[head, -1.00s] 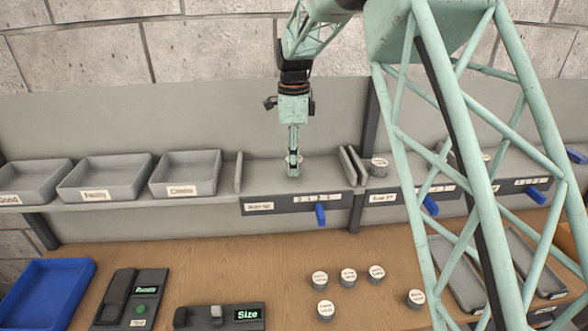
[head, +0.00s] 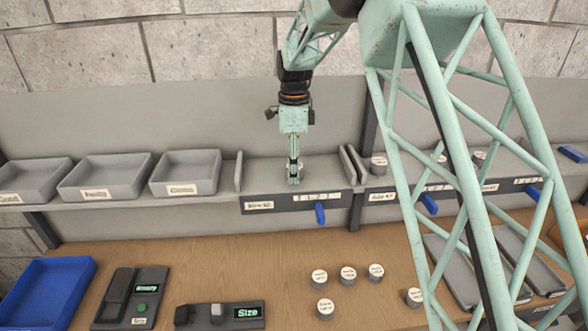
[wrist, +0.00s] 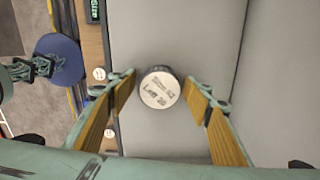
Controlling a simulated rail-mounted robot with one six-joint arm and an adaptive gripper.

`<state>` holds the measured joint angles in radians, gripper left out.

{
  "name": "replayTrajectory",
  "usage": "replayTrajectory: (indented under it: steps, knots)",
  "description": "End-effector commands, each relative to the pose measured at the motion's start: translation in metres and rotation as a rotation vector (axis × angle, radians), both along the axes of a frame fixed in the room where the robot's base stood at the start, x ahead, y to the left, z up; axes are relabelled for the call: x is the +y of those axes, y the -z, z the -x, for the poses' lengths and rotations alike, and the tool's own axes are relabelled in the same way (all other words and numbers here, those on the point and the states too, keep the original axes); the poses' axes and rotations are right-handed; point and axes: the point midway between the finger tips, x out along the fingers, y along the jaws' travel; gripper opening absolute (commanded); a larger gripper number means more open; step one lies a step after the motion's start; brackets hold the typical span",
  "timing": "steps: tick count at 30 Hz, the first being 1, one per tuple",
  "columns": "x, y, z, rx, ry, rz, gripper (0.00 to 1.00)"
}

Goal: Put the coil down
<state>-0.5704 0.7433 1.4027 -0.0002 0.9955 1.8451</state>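The coil (wrist: 160,90) is a short grey cylinder with a white lettered top. In the wrist view it stands upright on a grey shelf bay (wrist: 178,30), between the fingers of my gripper (wrist: 160,84). The fingers are spread, with a gap visible on each side of the coil. In the head view my gripper (head: 294,180) points straight down over the bay, and its fingers partly hide the coil (head: 300,165).
Upright dividers (head: 239,171) flank the bay, with a blue tab (head: 320,213) on its front. Grey trays (head: 186,173) stand left. Several other coils (head: 348,275) stand on the wooden bench, near a size gauge (head: 218,316) and a blue tray (head: 45,290).

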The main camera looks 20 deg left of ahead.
Motion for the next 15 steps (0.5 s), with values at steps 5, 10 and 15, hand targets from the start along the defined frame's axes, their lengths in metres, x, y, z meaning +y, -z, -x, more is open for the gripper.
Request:
replayTrajectory:
  steps: [5,10,15]
  knots:
    - [0.0000,-0.0003,-0.0001,0.000,0.000,0.000,0.47]
    - [0.0000,-0.0009,-0.0001,0.000,0.000,0.000,0.47]
    - [0.0002,-0.0059,-0.0004,-0.001,0.000,0.000,0.47]
